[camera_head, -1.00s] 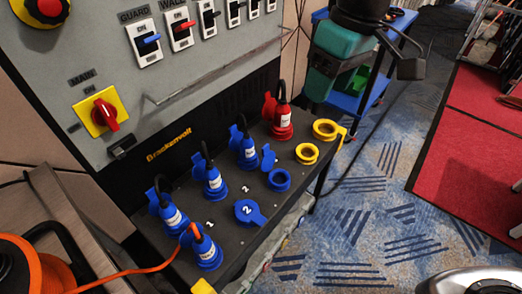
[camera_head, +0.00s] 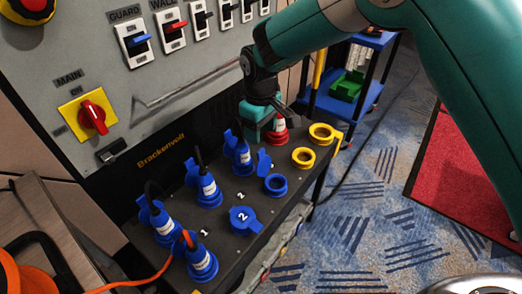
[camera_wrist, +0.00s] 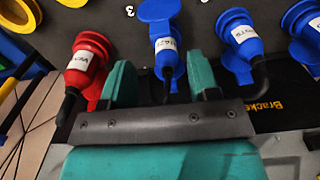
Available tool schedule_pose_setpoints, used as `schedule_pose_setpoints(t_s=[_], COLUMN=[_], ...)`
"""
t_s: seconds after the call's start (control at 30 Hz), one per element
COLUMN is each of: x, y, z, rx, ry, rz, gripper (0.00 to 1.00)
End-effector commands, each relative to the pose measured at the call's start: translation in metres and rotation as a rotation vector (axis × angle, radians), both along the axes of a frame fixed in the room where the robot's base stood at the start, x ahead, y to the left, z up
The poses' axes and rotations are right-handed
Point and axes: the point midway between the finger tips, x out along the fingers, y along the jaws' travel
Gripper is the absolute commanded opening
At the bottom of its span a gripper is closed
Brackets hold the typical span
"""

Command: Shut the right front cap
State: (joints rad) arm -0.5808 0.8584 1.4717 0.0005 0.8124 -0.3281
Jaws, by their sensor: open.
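The right front blue socket (camera_head: 275,184) stands open on the dark ledge, its blue cap (camera_head: 264,160) raised behind it. The gripper partly hides the red plug.
The red plug (camera_head: 277,133) and blue plugs (camera_head: 205,187) fill the back row. A shut blue cap marked 2 (camera_head: 245,219) lies left of the open socket. Yellow sockets (camera_head: 303,157) lie to its right. A plug with an orange cable (camera_head: 201,262) stands front left.

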Motion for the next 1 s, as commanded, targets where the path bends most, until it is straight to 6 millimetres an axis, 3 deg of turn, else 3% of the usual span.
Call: schedule_pose_setpoints(t_s=[0.1, 0.33, 0.5, 0.8, 1.0], x=[-0.001, 0.0, 0.0, 0.0, 0.0], y=[-0.001, 0.0, 0.0, 0.0, 0.0], z=[-0.028, -0.065, -0.077, -0.079, -0.078], rx=[-0.002, 0.0, 0.001, 0.001, 0.001], ry=[0.004, 0.001, -0.001, -0.001, -0.001], rz=[0.0, 0.0, 0.0, 0.0, 0.0], gripper=[0.55, 0.55, 0.55, 0.55, 0.09])
